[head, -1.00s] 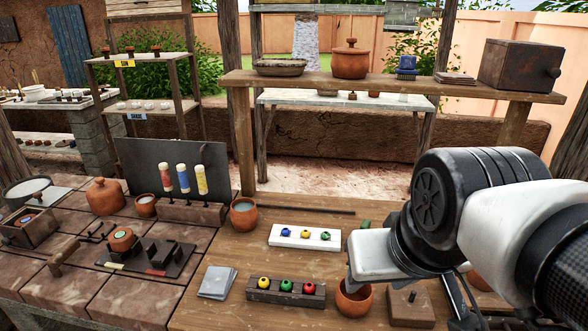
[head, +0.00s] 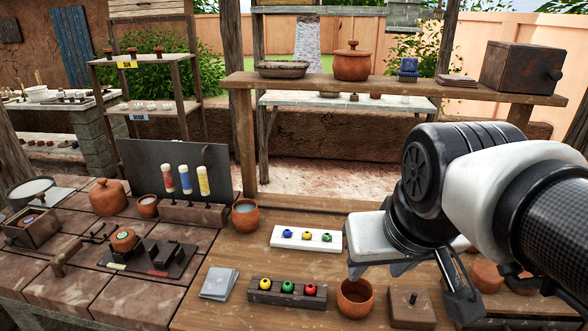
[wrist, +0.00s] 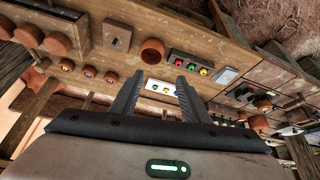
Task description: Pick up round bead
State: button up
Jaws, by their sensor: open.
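Small round beads sit in two holders on the wooden bench. The white holder (head: 325,245) has a blue bead (head: 288,233), a yellow bead (head: 307,236) and a green bead (head: 326,238). The dark wooden holder (head: 274,297) nearer me has a yellow bead (head: 265,284), a green bead (head: 287,286) and a red bead (head: 310,289). I cannot tell which bead the task means. My gripper (head: 378,270) is open and empty, above the bench to the right of both holders. In the wrist view its fingers (wrist: 158,76) are spread, with the dark holder (wrist: 172,60) beyond them.
A terracotta bowl (head: 355,309) stands just right of the dark holder, below my gripper. A wooden block with a peg (head: 410,307) is beside it. Grey cards (head: 219,283) lie left. A terracotta cup (head: 245,216) stands behind. A raised shelf (head: 390,85) crosses the back.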

jog(key=w+r+p, duration=0.1)
jog(key=w+r, duration=0.2)
jog(key=w, duration=0.4)
jog(key=n+g+p, duration=0.2)
jog(key=g+p, duration=0.2)
jog(key=p, duration=0.1)
send_over(328, 235)
jog(key=shift+y, duration=0.3)
notch_tip(328, 235, down, 23)
jog(key=shift+d, duration=0.15)
jog(key=shift+a+f, duration=0.2)
jog(key=shift+f, duration=2.75)
jog(key=shift+c, duration=0.4)
jog(key=shift+s+f, duration=0.1)
jog(key=shift+f, duration=0.05)
grip_shut()
